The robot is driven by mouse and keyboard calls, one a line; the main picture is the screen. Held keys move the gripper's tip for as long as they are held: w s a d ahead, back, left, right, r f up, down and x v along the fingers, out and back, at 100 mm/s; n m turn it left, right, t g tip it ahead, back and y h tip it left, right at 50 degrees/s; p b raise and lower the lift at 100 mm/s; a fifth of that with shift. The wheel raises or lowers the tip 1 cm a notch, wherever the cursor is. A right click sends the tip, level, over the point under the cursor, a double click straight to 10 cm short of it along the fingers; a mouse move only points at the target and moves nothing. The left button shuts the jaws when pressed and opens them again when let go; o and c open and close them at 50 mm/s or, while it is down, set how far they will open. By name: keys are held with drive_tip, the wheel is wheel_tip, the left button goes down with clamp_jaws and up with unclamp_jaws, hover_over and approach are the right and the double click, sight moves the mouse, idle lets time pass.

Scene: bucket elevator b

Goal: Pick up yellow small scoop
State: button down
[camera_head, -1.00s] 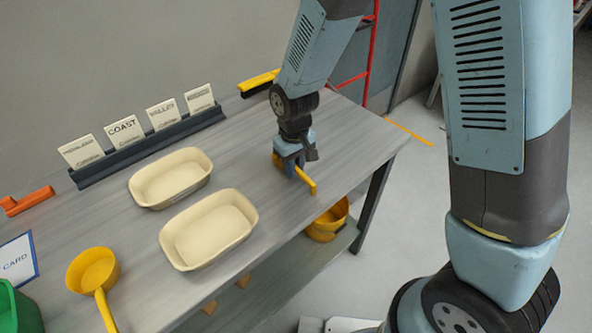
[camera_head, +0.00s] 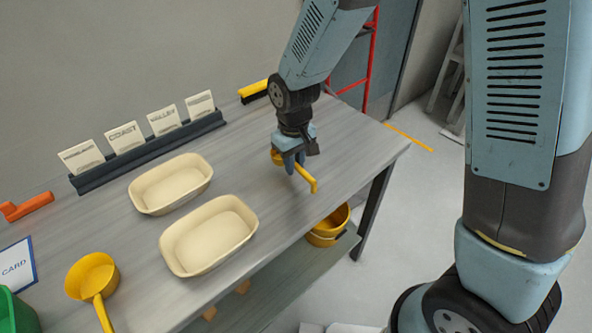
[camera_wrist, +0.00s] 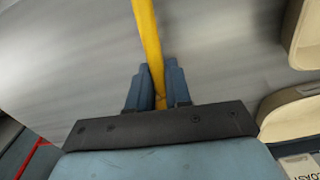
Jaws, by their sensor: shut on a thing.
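The small yellow scoop (camera_head: 309,181) is at the right part of the grey table, its cup partly hidden behind my gripper (camera_head: 292,168). My gripper points down and is shut on the scoop. In the wrist view the yellow handle (camera_wrist: 149,45) runs between the two blue fingers (camera_wrist: 158,88) and out past the top edge. The scoop's cup is not seen in the wrist view. I cannot tell whether the scoop touches the tabletop.
Two cream trays (camera_head: 214,272) stand left of my gripper. A larger yellow scoop (camera_head: 90,270) lies at the front left, by a green container (camera_head: 14,312). A card rack (camera_head: 150,152) and a yellow brush (camera_head: 254,89) line the back. Yellow containers (camera_head: 327,228) sit on the lower shelf.

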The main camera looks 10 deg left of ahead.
drive_tip(key=s+r, duration=0.9)
drive_tip(key=s, duration=0.4)
drive_tip(key=shift+s+a, duration=0.3)
drive_tip(key=shift+a, duration=0.1)
drive_tip(key=shift+r, duration=0.1)
